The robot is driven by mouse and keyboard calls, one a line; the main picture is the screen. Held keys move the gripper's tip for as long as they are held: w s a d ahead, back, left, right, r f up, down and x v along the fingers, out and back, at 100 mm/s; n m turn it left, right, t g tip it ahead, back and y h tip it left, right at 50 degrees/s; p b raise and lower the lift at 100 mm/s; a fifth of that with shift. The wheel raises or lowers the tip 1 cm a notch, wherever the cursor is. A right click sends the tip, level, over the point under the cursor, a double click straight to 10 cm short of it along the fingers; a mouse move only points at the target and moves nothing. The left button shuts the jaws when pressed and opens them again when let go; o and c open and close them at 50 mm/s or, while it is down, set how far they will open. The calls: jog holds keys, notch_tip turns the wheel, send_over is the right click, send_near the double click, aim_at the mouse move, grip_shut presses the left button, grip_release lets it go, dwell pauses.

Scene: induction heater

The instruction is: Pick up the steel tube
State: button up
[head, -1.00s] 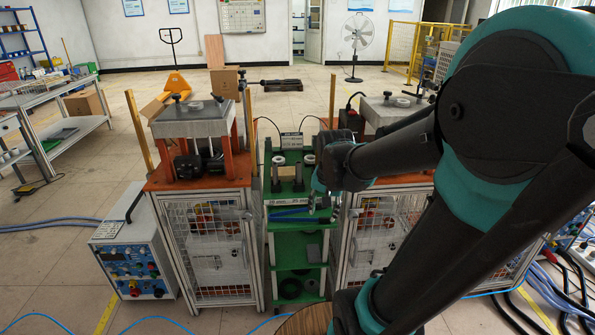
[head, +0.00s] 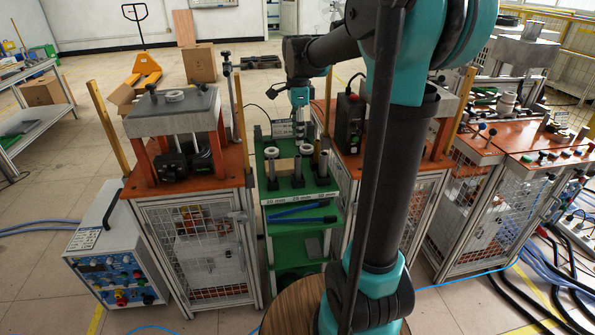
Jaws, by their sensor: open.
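Several steel tubes stand upright on dark holders on the top of a green shelf unit (head: 277,194), in the middle of the head view. One steel tube (head: 323,164) is at the right, one (head: 297,167) is near the middle and one (head: 272,168) is at the left. I cannot tell which is the task's tube. My gripper (head: 300,132) points down over the rear of the shelf top, behind the front tubes. It is open and I see nothing held. Its fingertips are small and their exact gap to the tubes is unclear.
Orange-topped machine stands flank the shelf closely, with a press (head: 172,112) on the left one. A black box (head: 350,122) stands just right of my gripper. Blue-handled tools (head: 298,211) lie on the shelf below. My arm hides part of the right stand.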

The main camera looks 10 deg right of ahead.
aim_at(298, 163)
notch_tip(298, 163, down, 12)
jog(key=shift+f, duration=0.1)
grip_shut()
dwell(0.7)
